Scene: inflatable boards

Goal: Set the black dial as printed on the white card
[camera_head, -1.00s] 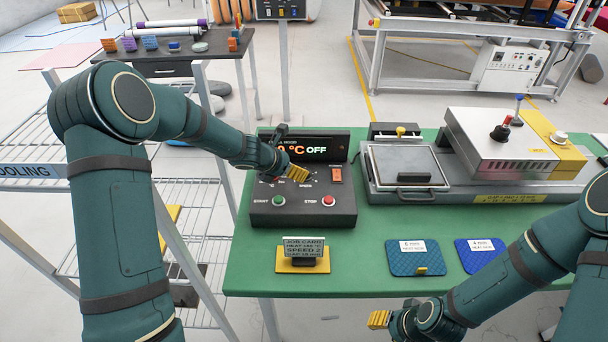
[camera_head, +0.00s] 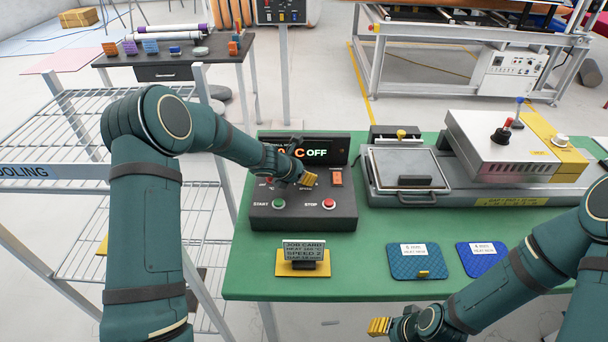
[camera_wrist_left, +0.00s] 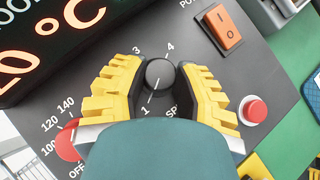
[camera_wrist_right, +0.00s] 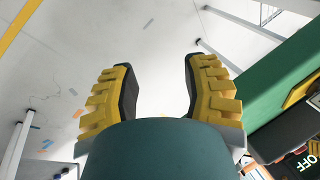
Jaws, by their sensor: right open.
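The black dial (camera_wrist_left: 160,75) shows in the left wrist view among the marks 1, 3 and 4; its white line points toward the 1. My left gripper (camera_wrist_left: 162,82) has one yellow finger on each side of it, very close; I cannot tell whether the pads touch it. In the head view my left gripper (camera_head: 309,179) is over the control box (camera_head: 300,212) and hides the dial. The white card (camera_head: 303,249) stands on a yellow base in front of the box and reads "SPEED 2"; its smaller lines are blurred. My right gripper (camera_head: 379,326) is open and empty beyond the table's front edge.
A red knob (camera_wrist_left: 68,143) with a temperature scale, an orange switch (camera_wrist_left: 222,27) and a red stop button (camera_wrist_left: 253,110) sit near the dial. The green start button (camera_head: 278,203) is at the box's left. Two blue pads (camera_head: 416,261) lie to the right. A press (camera_head: 405,165) stands behind them.

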